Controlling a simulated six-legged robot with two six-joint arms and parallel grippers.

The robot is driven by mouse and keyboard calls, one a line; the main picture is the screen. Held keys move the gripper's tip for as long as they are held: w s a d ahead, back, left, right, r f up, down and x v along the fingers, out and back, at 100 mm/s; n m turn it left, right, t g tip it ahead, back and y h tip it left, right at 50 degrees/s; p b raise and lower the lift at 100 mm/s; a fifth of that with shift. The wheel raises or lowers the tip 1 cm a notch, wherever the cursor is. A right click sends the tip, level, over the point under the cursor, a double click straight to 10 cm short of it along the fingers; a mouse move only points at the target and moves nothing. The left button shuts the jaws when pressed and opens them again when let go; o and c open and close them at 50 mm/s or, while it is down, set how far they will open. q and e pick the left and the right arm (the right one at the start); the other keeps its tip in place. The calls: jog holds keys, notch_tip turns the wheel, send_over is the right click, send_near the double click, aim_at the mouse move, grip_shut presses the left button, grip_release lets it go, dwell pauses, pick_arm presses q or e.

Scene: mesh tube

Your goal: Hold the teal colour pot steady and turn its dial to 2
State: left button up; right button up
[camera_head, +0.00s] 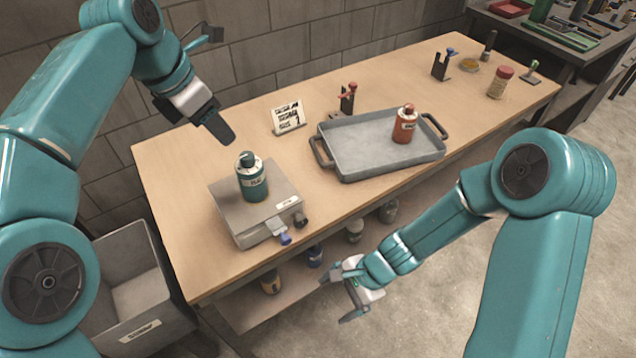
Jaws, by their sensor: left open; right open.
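The teal colour pot (252,184) stands upright on a grey box-like stand (228,206) at the left part of the table. It has a dark teal cap on top and a pale label; the dial's setting is too small to read. My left gripper (222,134) is open and empty, above and a little to the left of the pot, apart from it. My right gripper (340,297) is open and empty, in front of the table's front edge, below and to the right of the stand.
A grey tray (350,165) holds a red pot (404,126). A sign card (288,118) stands behind. A blue-tipped knob (285,238) and a dark one stick out at the stand's front. A grey bin (130,290) stands left; several pots sit on the lower shelf.

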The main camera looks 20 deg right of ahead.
jog(key=w+a+r+m+t+y, duration=0.1)
jog(key=w+r+m+t+y, duration=0.2)
jog(key=w+r+m, duration=0.35)
jog(key=m+t+y, duration=0.2)
jog(key=m+t, duration=0.2)
jog(key=t, duration=0.1)
send_near(263, 181)
jog(key=x, duration=1.3)
jog(key=shift+w, duration=0.1)
pick_arm(q)
jog(key=shift+w+d+f, duration=0.1)
jog(key=shift+w, duration=0.15)
